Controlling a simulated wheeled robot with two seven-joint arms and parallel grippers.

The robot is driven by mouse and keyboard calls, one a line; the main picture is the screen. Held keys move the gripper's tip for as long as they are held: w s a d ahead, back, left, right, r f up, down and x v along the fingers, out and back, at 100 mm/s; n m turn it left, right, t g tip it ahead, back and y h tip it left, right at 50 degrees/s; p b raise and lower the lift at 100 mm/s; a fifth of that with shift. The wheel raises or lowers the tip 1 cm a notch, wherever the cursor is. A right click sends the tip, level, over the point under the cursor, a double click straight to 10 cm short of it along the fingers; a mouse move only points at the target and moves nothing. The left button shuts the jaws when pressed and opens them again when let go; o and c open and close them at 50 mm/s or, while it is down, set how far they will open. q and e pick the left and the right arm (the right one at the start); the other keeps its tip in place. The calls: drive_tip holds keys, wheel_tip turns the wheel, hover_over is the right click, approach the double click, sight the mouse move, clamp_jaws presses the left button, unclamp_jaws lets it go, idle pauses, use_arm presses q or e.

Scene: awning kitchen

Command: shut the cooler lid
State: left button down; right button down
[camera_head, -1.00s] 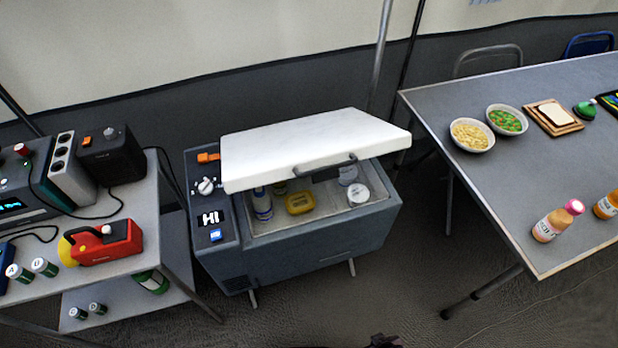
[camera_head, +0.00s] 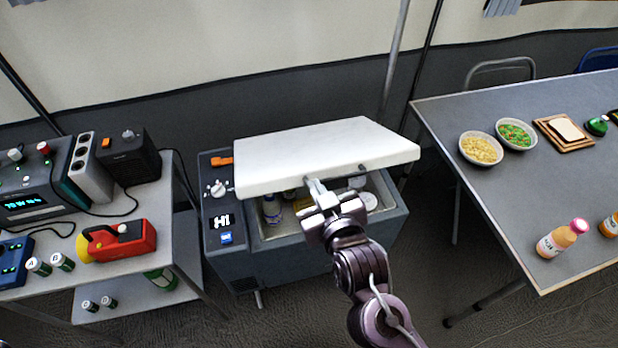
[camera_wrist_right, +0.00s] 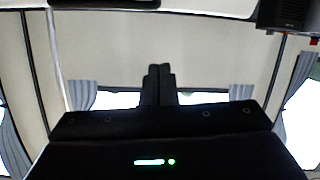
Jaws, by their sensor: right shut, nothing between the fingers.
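The cooler (camera_head: 270,262) is a dark grey box between two tables. Its white lid (camera_head: 325,152) is partly open, tilted above the box, with a gap at the front. Cans or bottles and a yellow item show inside under the lid. A dark handle lies on the lid's front edge, now mostly hidden by my gripper. My right gripper (camera_head: 316,186) is shut and empty, its fingertips at the lid's front edge; I cannot tell whether they touch it. The shut fingers also show in the right wrist view (camera_wrist_right: 158,84). My left gripper is not in view.
A left table (camera_head: 185,225) holds a red and yellow device (camera_head: 122,240), black boxes and small cans. The right table (camera_head: 510,225) holds bowls, a bread board (camera_head: 564,132) and bottles. A pole (camera_head: 394,65) stands behind the cooler. Floor between cooler and right table is clear.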

drive_tip(key=p, duration=0.2)
hover_over(308, 178)
drive_tip(key=s+a, duration=0.1)
wheel_tip(308, 178, down, 3)
drive_tip(key=shift+s+d+f+p, duration=0.2)
drive_tip(key=shift+s+d+f, duration=0.1)
drive_tip(key=shift+s+f, duration=0.25)
drive_tip(key=shift+s+d+f+p, duration=0.15)
drive_tip(key=shift+s+d+f, duration=0.15)
drive_tip(key=shift+f, duration=0.35)
drive_tip(key=shift+s+f, duration=0.2)
drive_tip(key=shift+f, duration=0.2)
drive_tip(key=shift+s+d+f, duration=0.1)
